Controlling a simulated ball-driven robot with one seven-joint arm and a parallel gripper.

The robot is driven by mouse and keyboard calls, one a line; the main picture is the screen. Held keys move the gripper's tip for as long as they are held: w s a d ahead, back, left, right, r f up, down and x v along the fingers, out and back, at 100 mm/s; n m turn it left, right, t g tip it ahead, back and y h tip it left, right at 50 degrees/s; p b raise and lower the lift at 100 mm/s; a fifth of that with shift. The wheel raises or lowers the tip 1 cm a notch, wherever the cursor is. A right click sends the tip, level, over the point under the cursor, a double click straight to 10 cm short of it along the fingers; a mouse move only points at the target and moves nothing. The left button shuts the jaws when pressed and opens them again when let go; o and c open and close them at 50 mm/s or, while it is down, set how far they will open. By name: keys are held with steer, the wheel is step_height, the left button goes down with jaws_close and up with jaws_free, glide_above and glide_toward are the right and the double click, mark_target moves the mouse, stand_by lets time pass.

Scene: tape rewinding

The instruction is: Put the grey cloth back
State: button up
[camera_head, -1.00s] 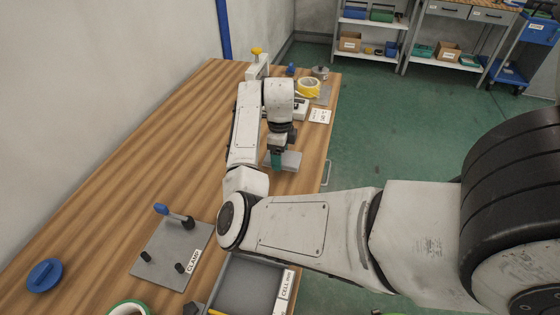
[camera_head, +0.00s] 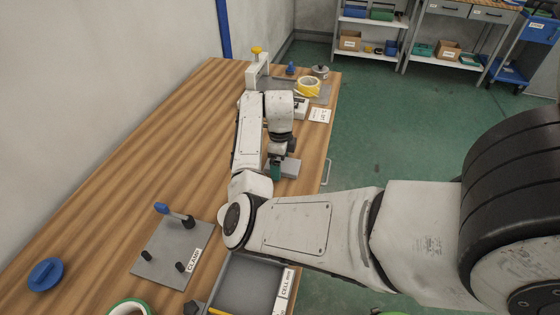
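A flat grey piece (camera_head: 291,168), which may be the grey cloth, shows on the right side of the wooden table, directly beside and partly behind my gripper. It is small in view, and I cannot tell whether it is folded cloth or something stiff. My gripper (camera_head: 276,172) points down here, low over the table, with a teal-green part at its end. The fingertips are too small and too covered to tell whether they are open or shut, or whether they touch the grey piece.
At the far end stand a white tool with a yellow top (camera_head: 257,65), a yellow tape roll (camera_head: 309,87) and a metal pot (camera_head: 320,72). Nearer are a clamp plate (camera_head: 160,245), a grey tray (camera_head: 228,285), a blue disc (camera_head: 45,274) and a green-rimmed roll (camera_head: 130,306). The table's left middle is clear.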

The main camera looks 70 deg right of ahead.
steer(key=shift+r, duration=0.1)
step_height(320, 180, up, 12)
stand_by(0.6)
steer(key=shift+r, duration=0.15)
stand_by(0.4)
